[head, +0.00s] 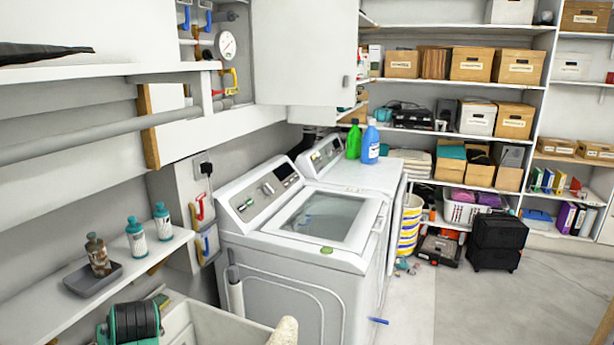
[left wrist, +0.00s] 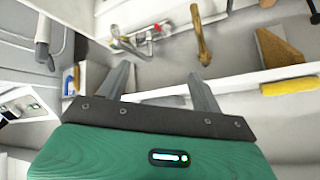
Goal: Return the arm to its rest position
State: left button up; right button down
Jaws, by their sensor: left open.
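In the left wrist view my left gripper (left wrist: 160,70) shows a green body, a dark plate and two grey fingers set well apart. The fingers are open, with nothing held between them. Beyond the fingers are a white ledge and a brass-coloured pipe or tap (left wrist: 201,40); the distance to them is hard to judge. In the head view I cannot clearly make out either gripper. My right gripper is not in view.
In the head view, a shelf (head: 172,250) with several bottles runs along the left, above a sink (head: 205,325). A white washer (head: 290,285) stands mid-view. The floor (head: 470,300) at the right is clear.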

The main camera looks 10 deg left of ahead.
pick_arm(q)
jog(key=s+d+f+m+h, duration=0.25)
jog(key=s+d+f, duration=0.25)
jog(key=s+d, duration=0.3)
jog(key=s+d+f+m+g+h, duration=0.1)
jog(key=s+d+f+m+h, duration=0.1)
jog(key=s+d+f+m, duration=0.45)
jog(key=s+d+f+m+h, duration=0.1)
jog(key=s+d+f+h, duration=0.25)
jog(key=s+d, duration=0.7)
notch_tip(320, 180, down, 30)
jog(key=s+a+g, duration=0.1)
jog(key=s+a, duration=0.1)
jog(key=a, duration=0.1)
jog(key=s+a+f+g, duration=0.1)
jog(key=s+a+f, duration=0.2)
jog(key=s+f, duration=1.6)
jog(key=shift+s+f+g+y, duration=0.3)
jog(key=shift+s+f+y, duration=0.1)
jog(key=shift+f, duration=0.5)
